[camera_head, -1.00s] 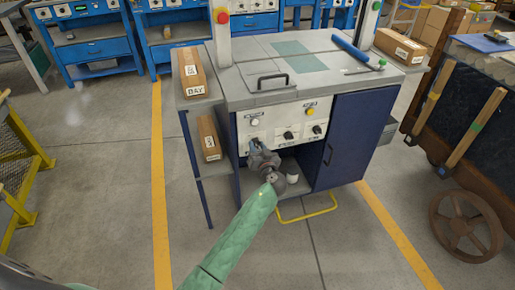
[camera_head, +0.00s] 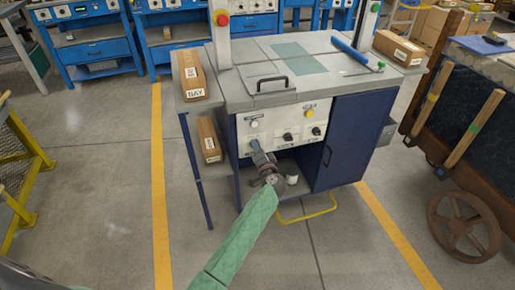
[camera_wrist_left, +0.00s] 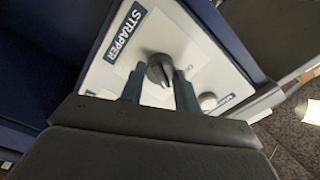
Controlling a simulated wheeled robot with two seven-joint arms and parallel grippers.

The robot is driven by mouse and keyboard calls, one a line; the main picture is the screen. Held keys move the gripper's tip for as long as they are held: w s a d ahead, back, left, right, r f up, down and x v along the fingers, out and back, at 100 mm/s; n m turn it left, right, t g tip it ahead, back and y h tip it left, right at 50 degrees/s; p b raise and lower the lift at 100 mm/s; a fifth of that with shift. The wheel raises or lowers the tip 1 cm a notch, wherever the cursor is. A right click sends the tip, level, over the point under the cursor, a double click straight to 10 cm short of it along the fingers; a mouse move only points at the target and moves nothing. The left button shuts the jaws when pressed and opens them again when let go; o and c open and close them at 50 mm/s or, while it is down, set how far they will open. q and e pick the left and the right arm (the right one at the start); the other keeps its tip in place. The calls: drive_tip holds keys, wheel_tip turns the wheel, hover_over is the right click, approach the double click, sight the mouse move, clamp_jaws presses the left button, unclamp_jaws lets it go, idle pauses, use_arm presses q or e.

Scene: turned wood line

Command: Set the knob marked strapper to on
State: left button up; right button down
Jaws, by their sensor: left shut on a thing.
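The knob (camera_wrist_left: 158,68) beside the blue STRAPPER label (camera_wrist_left: 125,27) is dark and round, on a white plate. It sits between the fingertips of my left gripper (camera_wrist_left: 157,88), which is shut on it. The small lettering around the knob is partly covered and too small to read surely. In the head view my left gripper (camera_head: 257,150) reaches the left side of the white control panel (camera_head: 270,122) and hides that knob. My right gripper is not in view.
Two more dark knobs (camera_head: 287,137) sit to the right on the panel, with a white button (camera_head: 254,124) and a yellow button (camera_head: 309,113) above. A side shelf with boxes (camera_head: 208,140) stands close on the left. A yellow bar (camera_head: 310,214) juts out low in front.

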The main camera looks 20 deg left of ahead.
use_arm(q)
drive_tip(key=shift+m, duration=0.6)
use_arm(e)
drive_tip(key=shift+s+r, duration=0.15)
use_arm(q)
drive_tip(key=shift+d, duration=0.1)
drive_tip(key=o, duration=0.8)
drive_tip(key=shift+o, duration=0.9)
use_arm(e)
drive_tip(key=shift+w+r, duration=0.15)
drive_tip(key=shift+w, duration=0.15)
use_arm(q)
drive_tip(key=v, duration=0.7)
drive_tip(key=shift+s+d, duration=0.2)
drive_tip(key=shift+s, duration=0.1)
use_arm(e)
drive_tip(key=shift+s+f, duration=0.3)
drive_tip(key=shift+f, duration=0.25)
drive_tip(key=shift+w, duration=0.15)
